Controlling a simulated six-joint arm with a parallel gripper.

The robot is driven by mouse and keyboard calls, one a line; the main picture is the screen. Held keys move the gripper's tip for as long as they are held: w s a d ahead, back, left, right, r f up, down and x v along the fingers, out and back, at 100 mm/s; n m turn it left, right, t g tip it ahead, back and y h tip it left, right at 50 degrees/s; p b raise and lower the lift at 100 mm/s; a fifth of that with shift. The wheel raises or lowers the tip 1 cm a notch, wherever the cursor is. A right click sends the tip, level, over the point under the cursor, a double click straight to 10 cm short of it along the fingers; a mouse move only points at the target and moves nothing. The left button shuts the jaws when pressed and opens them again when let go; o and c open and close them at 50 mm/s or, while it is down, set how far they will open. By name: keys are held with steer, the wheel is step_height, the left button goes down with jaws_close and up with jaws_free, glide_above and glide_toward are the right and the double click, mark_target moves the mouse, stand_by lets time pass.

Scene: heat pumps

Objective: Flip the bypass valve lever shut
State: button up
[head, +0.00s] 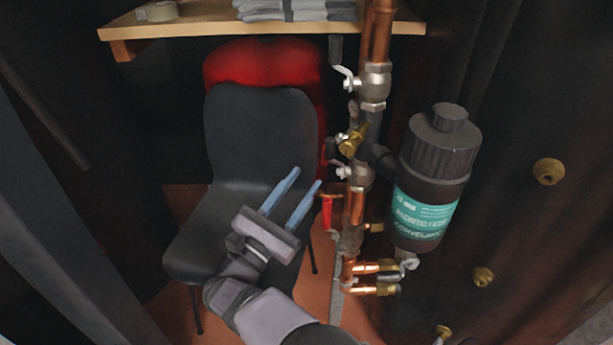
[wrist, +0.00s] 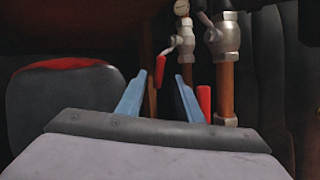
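A red lever (head: 326,212) hangs down at the lower left of the copper pipework, just right of my gripper in the head view. In the wrist view, one red lever (wrist: 159,72) shows between the fingers, beyond them, hanging from a small valve (wrist: 186,43). A second red handle (wrist: 204,101) hangs just right of the right finger. The frames do not label which is the bypass valve. My gripper (head: 308,176) has its two blue fingers apart and empty, left of the pipes. In the wrist view my gripper (wrist: 161,77) points at the valves, with no clear contact.
A vertical copper pipe (head: 376,35) carries valves with dark-handled levers higher up. A black magnetic filter (head: 425,185) with a teal label stands right of it. A dark chair (head: 262,125) with a red cylinder (head: 262,62) behind it stands left. A wooden shelf (head: 205,24) spans above.

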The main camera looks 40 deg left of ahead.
steer(key=shift+c, duration=0.6)
steer(key=shift+s, duration=0.15)
steer(key=c, duration=0.5)
steer(key=s+f+n, duration=0.1)
steer(key=s+a+f+y+p, duration=0.1)
steer(key=s, duration=0.1)
steer(key=shift+f+n+g, duration=0.3)
steer(key=shift+n, duration=0.1)
jaws_close()
steer(key=d+n, duration=0.1)
steer(key=n, duration=0.9)
steer(key=d+f+n+h, duration=0.1)
steer(key=n, duration=0.5)
steer(key=shift+w+d, duration=0.1)
steer(key=shift+d, duration=0.2)
